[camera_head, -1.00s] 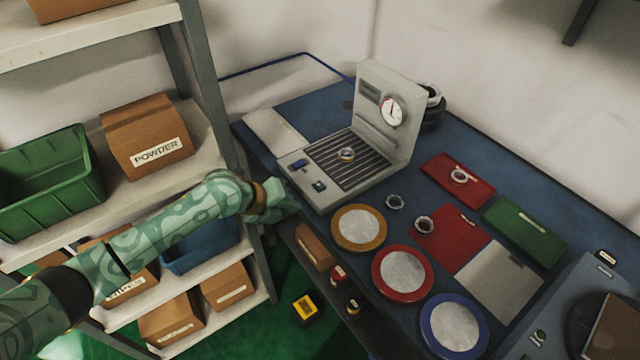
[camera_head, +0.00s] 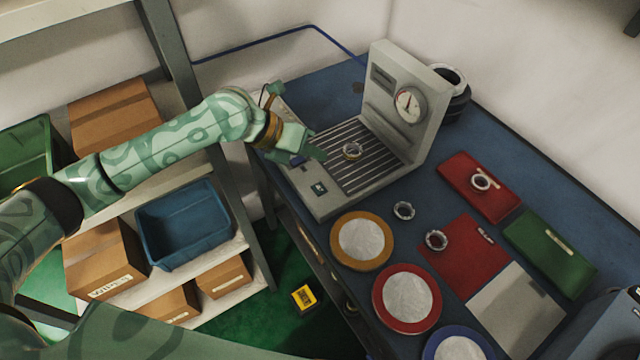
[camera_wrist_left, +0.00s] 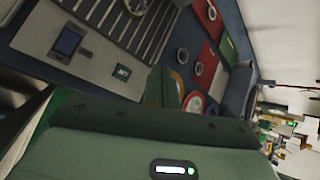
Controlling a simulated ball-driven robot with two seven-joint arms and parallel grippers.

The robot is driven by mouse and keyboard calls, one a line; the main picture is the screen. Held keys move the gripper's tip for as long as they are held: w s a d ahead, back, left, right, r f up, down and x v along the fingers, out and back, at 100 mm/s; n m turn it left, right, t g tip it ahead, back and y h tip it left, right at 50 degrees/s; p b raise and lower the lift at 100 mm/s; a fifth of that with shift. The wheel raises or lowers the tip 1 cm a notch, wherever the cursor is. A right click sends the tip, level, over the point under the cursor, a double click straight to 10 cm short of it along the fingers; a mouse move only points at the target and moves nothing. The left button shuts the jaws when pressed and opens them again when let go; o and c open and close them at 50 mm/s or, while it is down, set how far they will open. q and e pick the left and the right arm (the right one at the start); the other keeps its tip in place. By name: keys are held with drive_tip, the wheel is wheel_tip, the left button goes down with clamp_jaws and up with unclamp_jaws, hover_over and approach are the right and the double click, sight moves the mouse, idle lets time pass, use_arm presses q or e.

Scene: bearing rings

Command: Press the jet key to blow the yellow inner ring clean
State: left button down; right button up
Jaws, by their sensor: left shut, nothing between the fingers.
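The grey blow station (camera_head: 410,140) stands on the blue bench, with a slatted grate and an upright back bearing a round gauge. A small ring (camera_head: 351,150) with a yellowish tint lies on the grate; it also shows at the top edge of the left wrist view (camera_wrist_left: 136,7). On the station's front strip are a dark blue key (camera_wrist_left: 68,42) and a smaller dark green-lit switch (camera_head: 319,188). I cannot tell which is the jet key. My left gripper (camera_head: 314,154) is shut and empty over the strip, partly hiding the blue key in the head view. My right gripper is out of view.
Two more rings, one bare on the bench (camera_head: 404,210) and one on a red mat (camera_head: 436,240), lie right of the station. Orange-rimmed (camera_head: 338,240) and red-rimmed (camera_head: 378,300) round pads line the front edge. A shelf with a blue bin (camera_head: 185,225) stands left.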

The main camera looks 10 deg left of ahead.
sight(314, 189)
use_arm(q)
wheel_tip(314, 189, down, 8)
drive_tip(key=b, duration=0.5)
drive_tip(key=shift+f, duration=0.1)
drive_tip(key=shift+f+b, duration=0.35)
drive_tip(key=shift+f, duration=0.05)
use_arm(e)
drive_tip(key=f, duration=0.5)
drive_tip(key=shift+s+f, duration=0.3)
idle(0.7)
use_arm(q)
drive_tip(key=shift+f+b, duration=0.4)
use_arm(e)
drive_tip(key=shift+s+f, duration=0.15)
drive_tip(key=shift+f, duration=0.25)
use_arm(q)
drive_tip(key=shift+f+b, duration=0.3)
drive_tip(key=shift+b, duration=0.05)
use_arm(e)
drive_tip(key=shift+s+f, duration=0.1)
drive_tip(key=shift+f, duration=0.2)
use_arm(q)
drive_tip(key=shift+r, duration=0.15)
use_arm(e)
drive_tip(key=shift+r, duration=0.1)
use_arm(q)
drive_tip(key=shift+r+p, duration=0.4)
drive_tip(key=shift+r, duration=0.25)
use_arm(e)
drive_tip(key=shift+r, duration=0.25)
